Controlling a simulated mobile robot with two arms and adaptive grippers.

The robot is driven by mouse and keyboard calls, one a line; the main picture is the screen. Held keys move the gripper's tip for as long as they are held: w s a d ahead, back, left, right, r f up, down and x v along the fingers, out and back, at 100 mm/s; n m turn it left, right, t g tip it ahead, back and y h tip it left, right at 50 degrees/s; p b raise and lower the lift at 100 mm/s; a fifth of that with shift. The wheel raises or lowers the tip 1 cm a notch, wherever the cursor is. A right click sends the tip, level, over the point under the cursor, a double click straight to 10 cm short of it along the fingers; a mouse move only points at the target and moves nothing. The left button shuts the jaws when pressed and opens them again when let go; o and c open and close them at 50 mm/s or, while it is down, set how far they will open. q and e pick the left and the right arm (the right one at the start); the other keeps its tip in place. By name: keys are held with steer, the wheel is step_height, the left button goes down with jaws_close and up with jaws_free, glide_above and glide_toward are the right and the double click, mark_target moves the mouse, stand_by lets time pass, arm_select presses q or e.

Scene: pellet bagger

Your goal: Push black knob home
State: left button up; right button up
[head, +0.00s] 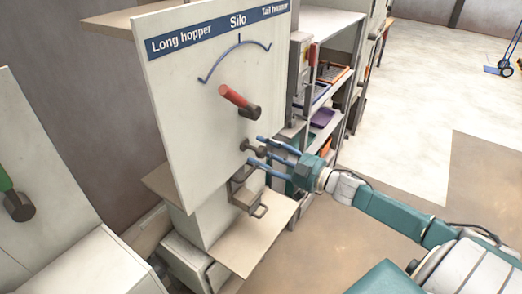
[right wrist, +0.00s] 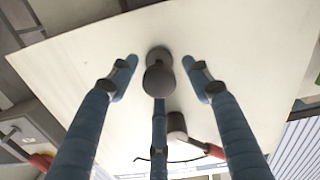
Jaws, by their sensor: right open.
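The black knob (head: 261,152) sticks out on a short stem from the lower right of the pale Silo panel (head: 190,140). In the right wrist view the round knob end (right wrist: 159,80) is in front of its dark collar (right wrist: 158,54), with a gap of stem between. My right gripper (head: 258,150) is open, its blue fingers spread around the knob. In the right wrist view the fingers (right wrist: 160,85) stand to either side and below the knob, and none visibly clamps it. My left gripper is out of view.
A red-handled lever (head: 238,98) sits above the knob under a blue arc scale. A small latch-like bracket (head: 250,198) and a tan shelf (head: 245,240) are below. A shelf rack (head: 330,95) stands behind right. Another machine with a green handle (head: 5,180) is at left.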

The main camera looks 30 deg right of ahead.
mark_target(253, 147)
steer(key=shift+w+a, duration=0.15)
steer(key=shift+w, duration=0.3)
jaws_close()
steer(key=shift+w+a+r, duration=0.1)
steer(key=shift+w, duration=0.05)
steer(key=shift+x, duration=0.9)
steer(key=shift+w, duration=0.2)
steer(key=shift+c, duration=0.3)
jaws_free()
steer(key=shift+o, duration=0.3)
steer(key=shift+a, duration=0.1)
